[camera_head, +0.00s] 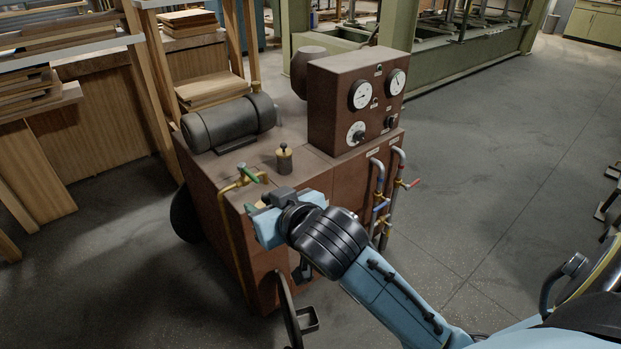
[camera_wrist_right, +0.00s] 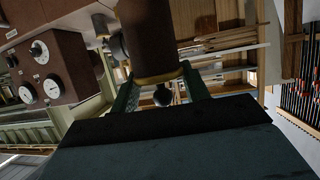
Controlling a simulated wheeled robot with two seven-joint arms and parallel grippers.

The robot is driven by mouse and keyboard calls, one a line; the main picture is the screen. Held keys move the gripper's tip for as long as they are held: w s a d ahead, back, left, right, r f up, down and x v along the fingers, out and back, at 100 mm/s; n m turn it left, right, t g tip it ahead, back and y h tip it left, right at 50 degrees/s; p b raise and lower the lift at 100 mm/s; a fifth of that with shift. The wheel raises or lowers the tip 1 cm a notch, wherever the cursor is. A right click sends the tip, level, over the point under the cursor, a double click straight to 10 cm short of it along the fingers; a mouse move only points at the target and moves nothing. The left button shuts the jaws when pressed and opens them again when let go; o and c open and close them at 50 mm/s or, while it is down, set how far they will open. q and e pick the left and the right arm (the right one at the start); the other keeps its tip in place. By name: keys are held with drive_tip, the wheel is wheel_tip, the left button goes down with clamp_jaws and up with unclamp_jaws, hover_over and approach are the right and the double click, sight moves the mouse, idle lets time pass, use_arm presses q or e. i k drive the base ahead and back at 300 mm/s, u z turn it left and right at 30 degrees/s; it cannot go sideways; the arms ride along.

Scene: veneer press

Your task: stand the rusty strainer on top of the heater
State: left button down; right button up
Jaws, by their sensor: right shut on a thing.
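The heater (camera_head: 335,180) is a reddish-brown box unit in the middle of the head view, with a motor, a gauge box and pipes. My right gripper (camera_head: 264,207) is at its front upper edge, near the green-handled valve. In the right wrist view, my right gripper (camera_wrist_right: 158,88) is shut on the rusty strainer (camera_wrist_right: 148,35), a brown cylinder with a brass-coloured ring and a dark knob at its lower end. My left gripper is not in view.
A green-handled valve (camera_head: 250,174) sticks up at the front edge. Wood racks stand at the left. Open floor (camera_head: 500,180) lies right.

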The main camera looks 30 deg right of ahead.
sight(305, 162)
drive_tip(key=k, duration=0.1)
drive_tip(key=u, duration=3.45)
drive_tip(key=k, duration=1.95)
drive_tip(key=z, duration=2.25)
